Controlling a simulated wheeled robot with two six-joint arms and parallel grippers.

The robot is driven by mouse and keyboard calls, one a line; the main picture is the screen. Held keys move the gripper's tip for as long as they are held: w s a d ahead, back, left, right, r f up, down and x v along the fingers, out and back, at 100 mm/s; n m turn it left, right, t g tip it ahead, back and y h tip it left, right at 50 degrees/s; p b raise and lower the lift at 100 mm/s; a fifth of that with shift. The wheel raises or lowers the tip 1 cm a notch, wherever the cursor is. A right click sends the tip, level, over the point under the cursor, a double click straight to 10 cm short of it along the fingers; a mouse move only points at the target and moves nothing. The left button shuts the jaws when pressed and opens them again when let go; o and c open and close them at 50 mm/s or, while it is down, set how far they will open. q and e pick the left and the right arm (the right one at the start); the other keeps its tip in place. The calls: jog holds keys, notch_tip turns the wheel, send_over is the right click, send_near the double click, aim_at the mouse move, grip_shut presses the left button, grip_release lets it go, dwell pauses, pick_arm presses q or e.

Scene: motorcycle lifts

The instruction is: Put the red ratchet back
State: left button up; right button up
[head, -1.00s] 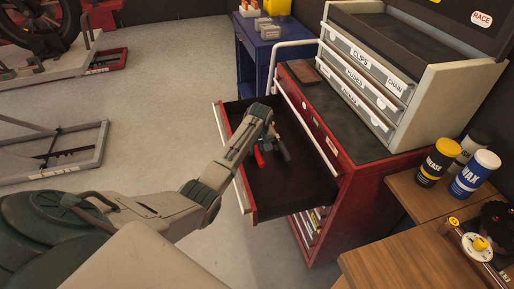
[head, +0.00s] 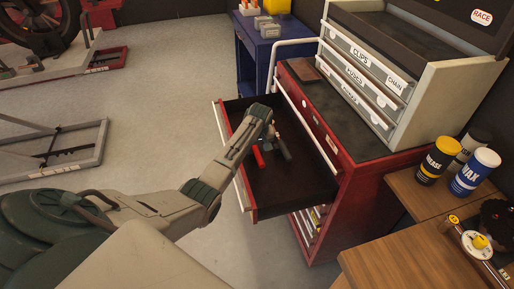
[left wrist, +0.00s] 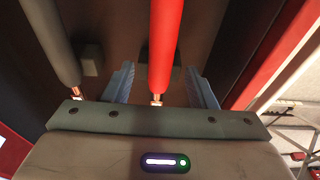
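The red ratchet (head: 258,156) is in the open, dark-lined top drawer (head: 300,190) of the red tool cabinet; its red handle (left wrist: 165,45) fills much of the middle of the left wrist view. My left gripper (head: 265,125) reaches into the drawer over it. Its two fingers (left wrist: 160,88) stand apart on either side of the red handle, with a visible gap, so it looks open. The ratchet's far end is out of view. A similar grey-handled tool (head: 283,148) lies to the right in the head view and left in the wrist view (left wrist: 55,40). My right gripper is not in view.
A grey drawer unit (head: 365,75) with labelled drawers stands on the cabinet (head: 350,190). A wooden table (head: 400,262) at the lower right holds jars (head: 437,162) and small items. A blue cart (head: 262,50) stands behind. The drawer's near part is clear.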

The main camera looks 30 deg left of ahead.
pick_arm(q)
notch_tip(320, 180, up, 11)
jog(key=s+d+b, duration=0.1)
jog(key=b, duration=0.1)
jog(key=shift+s+d+f, duration=0.2)
jog(key=shift+d, duration=0.1)
jog(key=shift+f, duration=0.1)
dwell(0.3)
